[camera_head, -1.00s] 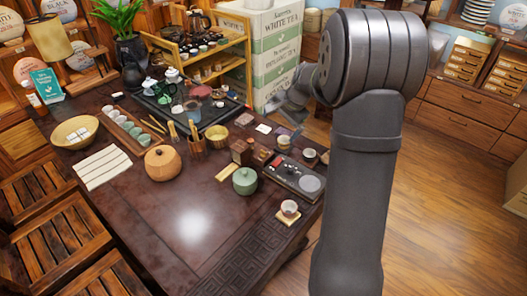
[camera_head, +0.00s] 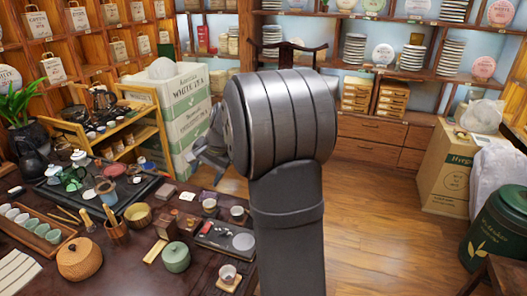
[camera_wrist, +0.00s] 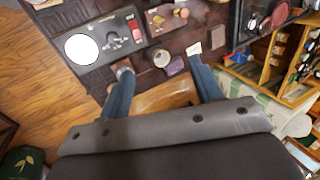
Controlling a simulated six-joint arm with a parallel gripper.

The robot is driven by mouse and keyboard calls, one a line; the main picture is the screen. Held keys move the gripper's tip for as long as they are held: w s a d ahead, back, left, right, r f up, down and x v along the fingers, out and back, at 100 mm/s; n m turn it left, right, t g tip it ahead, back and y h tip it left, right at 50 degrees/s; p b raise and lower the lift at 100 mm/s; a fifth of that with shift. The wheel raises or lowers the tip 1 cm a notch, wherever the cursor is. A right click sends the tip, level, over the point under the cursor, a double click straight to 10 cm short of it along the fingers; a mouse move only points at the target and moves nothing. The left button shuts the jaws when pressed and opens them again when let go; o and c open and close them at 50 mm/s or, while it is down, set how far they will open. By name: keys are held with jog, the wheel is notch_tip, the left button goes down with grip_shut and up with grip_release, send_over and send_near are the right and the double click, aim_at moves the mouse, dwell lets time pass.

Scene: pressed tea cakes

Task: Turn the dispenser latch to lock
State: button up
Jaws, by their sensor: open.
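I cannot make out a dispenser latch in either view. My gripper (camera_head: 206,156) is at the left of my arm in the head view, above the far right part of the tea table (camera_head: 120,270). In the wrist view my gripper (camera_wrist: 160,70) has its two blue-grey fingers wide apart and empty. A pale cup (camera_wrist: 161,58) and a small purple piece (camera_wrist: 174,66) show in the gap between the fingertips, on the table below. Contact with them cannot be told.
A bamboo shelf (camera_head: 125,130) and stacked white-tea boxes (camera_head: 185,100) stand behind the table. A dark tray with a round white plate (camera_wrist: 82,48) lies nearby. A dark green canister (camera_head: 500,225) and a carton (camera_head: 448,170) stand at right. Open wooden floor (camera_head: 380,215) lies between.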

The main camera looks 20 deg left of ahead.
jog(key=shift+c, duration=0.6)
jog(key=h, duration=0.5)
send_near(190, 220)
jog(key=f, duration=0.8)
jog(key=shift+d+f, duration=0.25)
jog(key=c, duration=1)
